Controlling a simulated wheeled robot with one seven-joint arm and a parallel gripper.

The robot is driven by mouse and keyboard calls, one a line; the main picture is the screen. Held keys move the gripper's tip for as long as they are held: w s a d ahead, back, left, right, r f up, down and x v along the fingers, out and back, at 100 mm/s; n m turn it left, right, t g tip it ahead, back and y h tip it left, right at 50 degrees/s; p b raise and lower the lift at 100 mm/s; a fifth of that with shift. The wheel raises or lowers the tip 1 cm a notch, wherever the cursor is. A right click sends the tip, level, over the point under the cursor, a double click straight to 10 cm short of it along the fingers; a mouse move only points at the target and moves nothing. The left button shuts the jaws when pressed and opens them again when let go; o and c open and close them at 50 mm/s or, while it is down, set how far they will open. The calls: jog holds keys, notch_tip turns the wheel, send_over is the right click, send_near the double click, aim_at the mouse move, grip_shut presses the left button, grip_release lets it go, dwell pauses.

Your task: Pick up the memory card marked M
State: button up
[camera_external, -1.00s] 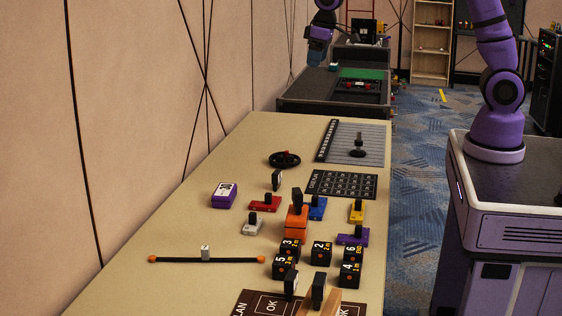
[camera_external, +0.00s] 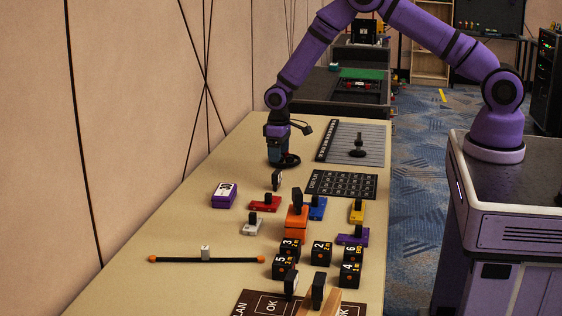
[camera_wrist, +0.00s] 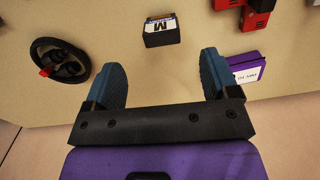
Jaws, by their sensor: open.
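The memory card marked M (camera_wrist: 160,32) is a small black block with a white, yellow and blue label reading M. In the wrist view it lies ahead of the gap between the fingers, apart from both. In the external view a dark upright piece (camera_external: 277,181), which appears to be this card, stands between the black wheel and the red block. My gripper (camera_external: 276,157) is above the table by the wheel, a little beyond the card. In the wrist view my gripper (camera_wrist: 163,66) has its blue fingers spread with nothing between them.
The black wheel (camera_wrist: 62,62) is left of the fingers and a purple box (camera_wrist: 247,69) is close to the right finger. Red blocks (camera_external: 265,204), an orange block (camera_external: 296,222) and several numbered black cubes (camera_external: 321,253) stand nearer.

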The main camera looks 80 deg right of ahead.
aim_at(277, 180)
notch_tip(277, 180, down, 6)
jog(key=shift+r, duration=0.1)
jog(key=shift+w+f, duration=0.15)
jog(key=shift+f, duration=1.1)
jog(key=shift+w+f, duration=0.15)
jog(key=shift+f, duration=1.1)
jog(key=c, duration=1)
jog(key=shift+r, duration=0.2)
